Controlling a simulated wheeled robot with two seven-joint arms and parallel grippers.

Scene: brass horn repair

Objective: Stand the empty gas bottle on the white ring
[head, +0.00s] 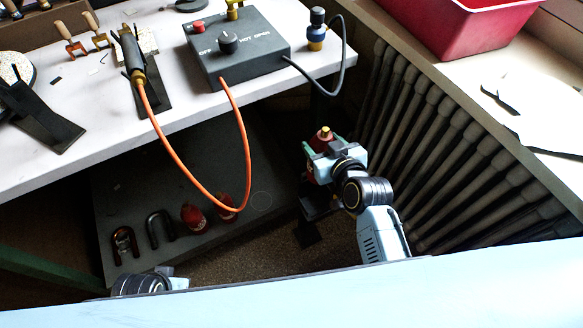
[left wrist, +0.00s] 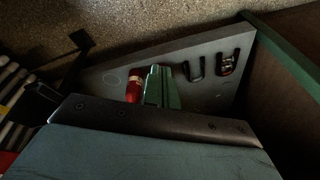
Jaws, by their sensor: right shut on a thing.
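My right gripper (head: 318,152) is shut on a red gas bottle (head: 322,172) with a brass top, holding it roughly upright right of the low shelf. The gripper hides much of the bottle. The white ring (head: 261,201) is a thin, faint circle lying empty on the grey low shelf, left of the held bottle. It also shows in the left wrist view (left wrist: 84,80). My left gripper (left wrist: 162,88) has its green fingers close together, with nothing seen between them. In the head view only part of my left wrist shows, at the bottom left.
Two red bottles (head: 193,218) (head: 227,212) stand on the low shelf (head: 150,190), left of the ring, beside two shackles (head: 160,228) (head: 123,243). An orange hose (head: 183,191) hangs from the workbench (head: 185,108) above the shelf. A ribbed dark radiator (head: 440,150) stands at the right.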

